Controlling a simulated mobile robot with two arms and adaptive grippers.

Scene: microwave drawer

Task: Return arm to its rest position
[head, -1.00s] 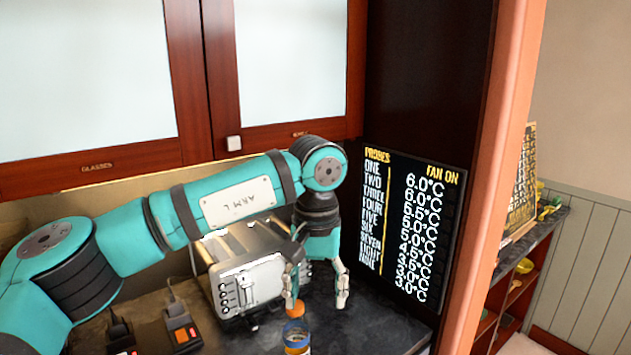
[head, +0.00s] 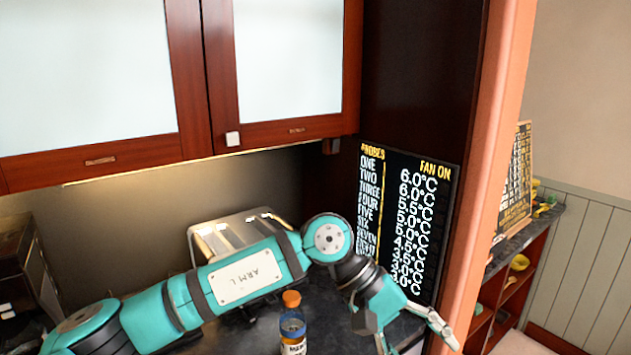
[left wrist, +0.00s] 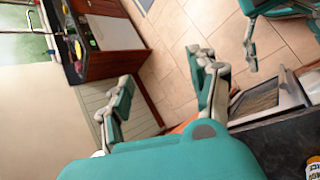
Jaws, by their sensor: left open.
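My left arm reaches in from the left in the head view. Its teal and silver left gripper (head: 408,340) is low at the right, over the dark counter's right end, fingers spread and empty. The left wrist view shows the same open fingers (left wrist: 165,98) with nothing between them. A bottle with an orange cap (head: 291,299) stands upright on the counter, left of the gripper and apart from it. My right gripper (left wrist: 285,50) shows partly at the top right of the left wrist view, its teal fingers apart.
A silver toaster (head: 235,230) stands behind the arm, partly hidden. A black readings board (head: 405,205) is close behind the gripper. A wooden post (head: 490,170) rises at its right. Cabinets (head: 280,70) hang above. Tiled floor (left wrist: 180,50) lies beyond the fingers.

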